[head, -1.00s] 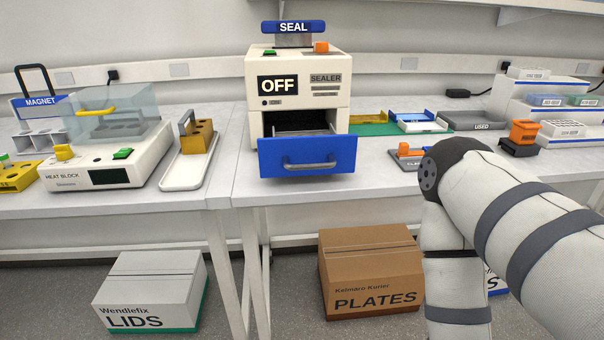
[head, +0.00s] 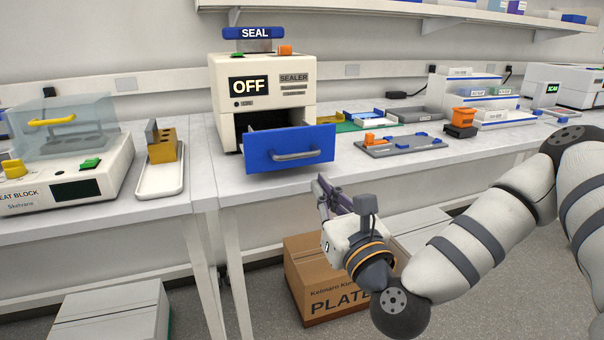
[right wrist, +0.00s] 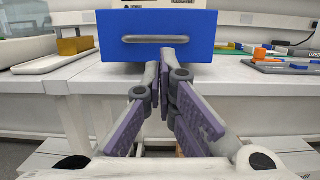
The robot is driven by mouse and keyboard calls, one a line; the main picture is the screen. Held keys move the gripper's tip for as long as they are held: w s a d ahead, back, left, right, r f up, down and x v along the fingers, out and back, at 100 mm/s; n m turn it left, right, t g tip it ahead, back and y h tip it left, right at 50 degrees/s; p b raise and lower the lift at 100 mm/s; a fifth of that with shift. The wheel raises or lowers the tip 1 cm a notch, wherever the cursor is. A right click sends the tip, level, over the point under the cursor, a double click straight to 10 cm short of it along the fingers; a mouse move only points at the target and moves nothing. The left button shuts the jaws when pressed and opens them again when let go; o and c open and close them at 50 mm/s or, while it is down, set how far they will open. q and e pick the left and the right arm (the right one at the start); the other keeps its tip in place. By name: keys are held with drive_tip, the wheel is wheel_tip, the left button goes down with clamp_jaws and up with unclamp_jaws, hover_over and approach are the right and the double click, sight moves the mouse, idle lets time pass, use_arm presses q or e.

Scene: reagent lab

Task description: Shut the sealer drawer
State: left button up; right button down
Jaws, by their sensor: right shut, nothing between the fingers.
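The sealer (head: 262,90) is a white box on the bench with an OFF display and a blue SEAL bar on top. Its blue drawer (head: 262,158) with a grey handle (head: 294,155) is pulled out at the front. My right gripper (head: 320,190) is below and to the right of the drawer front in the head view, in front of the bench edge, shut and empty. In the right wrist view the fingers (right wrist: 168,60) point at the blue drawer front (right wrist: 190,27), their tips overlapping its lower part; I cannot tell whether they touch. My left gripper is out of view.
A heat block (head: 60,185) and a white tray (head: 160,185) with a yellow block stand to the left. A grey tray (head: 395,150) and an orange item (head: 463,118) are to the right. A PLATES box (head: 300,262) stands on the floor below.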

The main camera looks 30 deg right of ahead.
sight(302, 156)
drive_tip(key=x, duration=0.4)
drive_tip(key=r+x, duration=0.1)
drive_tip(key=x, duration=0.2)
drive_tip(key=shift+s+a, duration=0.1)
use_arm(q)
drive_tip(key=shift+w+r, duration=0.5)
